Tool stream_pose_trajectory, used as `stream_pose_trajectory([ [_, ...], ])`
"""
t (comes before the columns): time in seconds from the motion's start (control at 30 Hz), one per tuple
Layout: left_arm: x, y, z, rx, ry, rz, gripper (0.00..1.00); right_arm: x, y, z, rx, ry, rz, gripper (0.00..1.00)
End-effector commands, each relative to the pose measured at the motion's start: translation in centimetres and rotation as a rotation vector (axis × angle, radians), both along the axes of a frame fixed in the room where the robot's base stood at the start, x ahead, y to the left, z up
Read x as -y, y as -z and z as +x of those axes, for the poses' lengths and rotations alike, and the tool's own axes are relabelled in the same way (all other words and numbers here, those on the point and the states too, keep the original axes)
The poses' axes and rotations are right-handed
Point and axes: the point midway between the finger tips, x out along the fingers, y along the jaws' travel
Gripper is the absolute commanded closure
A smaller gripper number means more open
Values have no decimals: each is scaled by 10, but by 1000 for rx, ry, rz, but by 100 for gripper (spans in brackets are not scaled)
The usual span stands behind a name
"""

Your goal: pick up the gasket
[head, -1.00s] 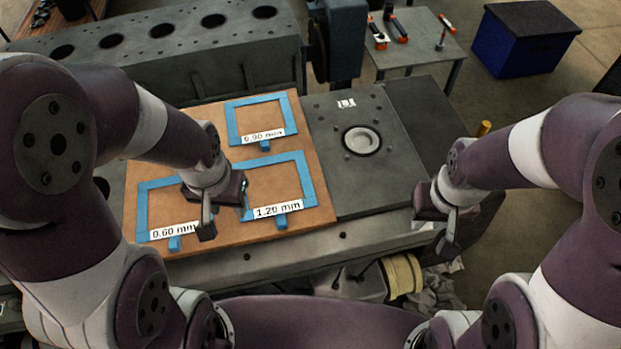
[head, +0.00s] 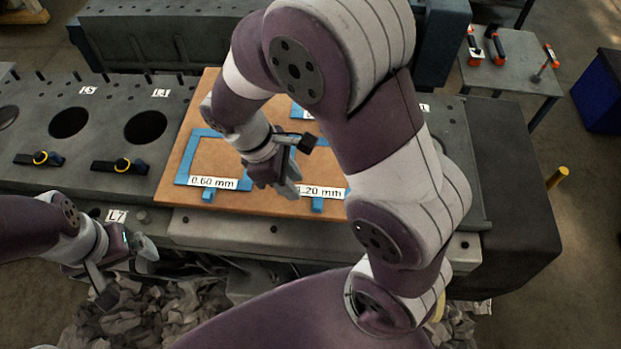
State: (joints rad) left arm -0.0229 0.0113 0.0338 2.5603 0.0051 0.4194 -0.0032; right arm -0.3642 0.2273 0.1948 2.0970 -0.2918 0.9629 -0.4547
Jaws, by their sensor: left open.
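A thin blue frame gasket labelled 0.60 mm (head: 187,160) lies on the left of a brown board (head: 250,202). The gasket labelled 1.20 mm (head: 318,204) lies to its right, mostly hidden by my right arm. A third blue gasket (head: 300,112) shows only a corner behind that arm. My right gripper (head: 297,166) hangs over the board between the two front gaskets. Its fingers are seen at an angle, and whether it grips anything is unclear. My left gripper (head: 124,270) is open and empty, left of the board and in front of the bench edge.
Crumpled grey rags (head: 125,325) lie below the bench front. A side table (head: 510,75) with orange-handled tools and a blue box (head: 600,95) stand at back right.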

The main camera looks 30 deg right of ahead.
Motion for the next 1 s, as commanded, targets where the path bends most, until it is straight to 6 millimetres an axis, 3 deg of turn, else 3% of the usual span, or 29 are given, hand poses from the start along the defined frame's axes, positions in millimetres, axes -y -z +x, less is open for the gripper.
stream_pose_trajectory([
  [0.03, 0, 17, 0, 1, 0, 0, 0, 3, 17, -2, 1, 2, 0, 68],
  [0.1, 0, 21, 0, 1, 0, 0, 0, 6, 22, -4, 2, 4, 1, 68],
  [0.23, 0, 17, 0, 2, 0, 0, 0, 11, 31, -8, -1, 4, -1, 68],
  [0.43, 0, 14, 0, 2, 0, 0, 0, 20, 64, -15, -1, 6, 0, 68],
  [0.7, 0, 14, 0, 1, 0, 0, 0, 22, 71, -16, 3, 6, 3, 68],
  [0.77, 0, 14, 0, 1, 0, 0, 0, 22, 71, -16, 3, 6, 3, 84],
  [0.8, 0, 14, 0, 1, 0, 0, 0, 22, 70, -16, 3, 6, 3, 97],
  [1.0, 0, 14, 0, 1, 0, 0, 0, 22, 70, -16, 3, 6, 3, 100],
])
